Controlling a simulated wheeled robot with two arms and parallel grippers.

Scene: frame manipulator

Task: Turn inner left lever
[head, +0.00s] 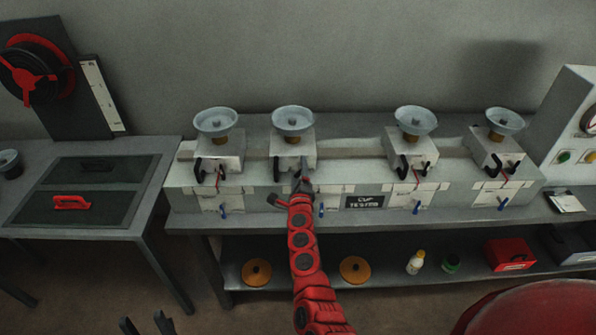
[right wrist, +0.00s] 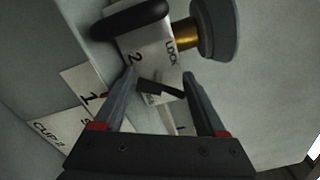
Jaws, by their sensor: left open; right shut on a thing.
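The inner left unit is a white box (head: 292,152) with a grey cup (head: 293,120) on top, second from the left in the head view. A curved black handle (head: 276,168) is on its front; this handle also shows in the right wrist view (right wrist: 130,19). My right gripper (head: 303,178) is at the box's front, right of that handle. In the right wrist view my right gripper (right wrist: 160,84) is shut on a small black lever (right wrist: 162,90), which lies crosswise between the fingertips. My left gripper (head: 146,325) is open and empty at the bottom edge, far from the units.
Similar units stand at the far left (head: 217,150), inner right (head: 409,148) and far right (head: 494,150). Small blue levers (head: 322,209) stick out of the bench front below. A shelf (head: 310,283) holds orange discs, bottles and a red box. A side table (head: 145,163) stands left.

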